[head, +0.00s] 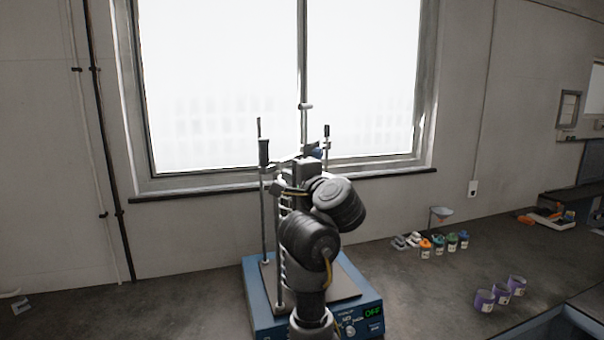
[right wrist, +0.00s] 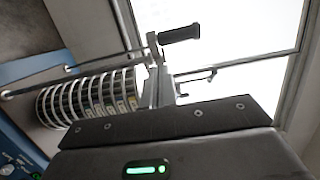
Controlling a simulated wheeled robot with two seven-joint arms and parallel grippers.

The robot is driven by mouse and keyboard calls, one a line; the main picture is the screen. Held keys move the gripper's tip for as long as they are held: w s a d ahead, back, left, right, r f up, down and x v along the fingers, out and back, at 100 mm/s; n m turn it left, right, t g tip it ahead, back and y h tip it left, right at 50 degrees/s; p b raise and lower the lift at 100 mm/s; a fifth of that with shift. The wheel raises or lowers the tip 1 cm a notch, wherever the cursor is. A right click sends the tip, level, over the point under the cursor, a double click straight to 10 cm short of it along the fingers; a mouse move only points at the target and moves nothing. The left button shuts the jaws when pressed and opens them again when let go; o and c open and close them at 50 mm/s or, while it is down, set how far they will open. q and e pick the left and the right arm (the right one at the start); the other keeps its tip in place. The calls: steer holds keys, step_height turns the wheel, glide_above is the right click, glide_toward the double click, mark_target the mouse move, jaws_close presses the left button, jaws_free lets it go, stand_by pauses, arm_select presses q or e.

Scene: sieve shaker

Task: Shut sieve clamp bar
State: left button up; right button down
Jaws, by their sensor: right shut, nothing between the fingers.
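The sieve shaker has a blue base (head: 262,312) with a lit green display on the counter. Its upright rods carry black handles (head: 263,152), and a thin clamp bar (head: 283,163) shows between them near the top. In the right wrist view the sieve stack (right wrist: 88,100) lies sideways in the tilted picture, with a black handle (right wrist: 180,33) beyond it. My right gripper (head: 303,166) is shut and empty near the top of the rods; its fingers also show in the right wrist view (right wrist: 157,82). I cannot tell whether they touch the bar. My right arm hides most of the stack.
Several small coloured jars (head: 438,247) and a funnel (head: 441,212) stand to the right on the counter. Purple cups (head: 501,292) sit nearer the front right. A window fills the wall behind. The counter left of the shaker is mostly clear.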

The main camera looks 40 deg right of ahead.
steer(key=s+a+p, duration=0.2)
steer(key=s+p, duration=0.1)
steer(key=s, duration=0.2)
steer(key=shift+s, duration=0.35)
steer(key=shift+w+a+f, duration=0.1)
steer(key=shift+f, duration=0.05)
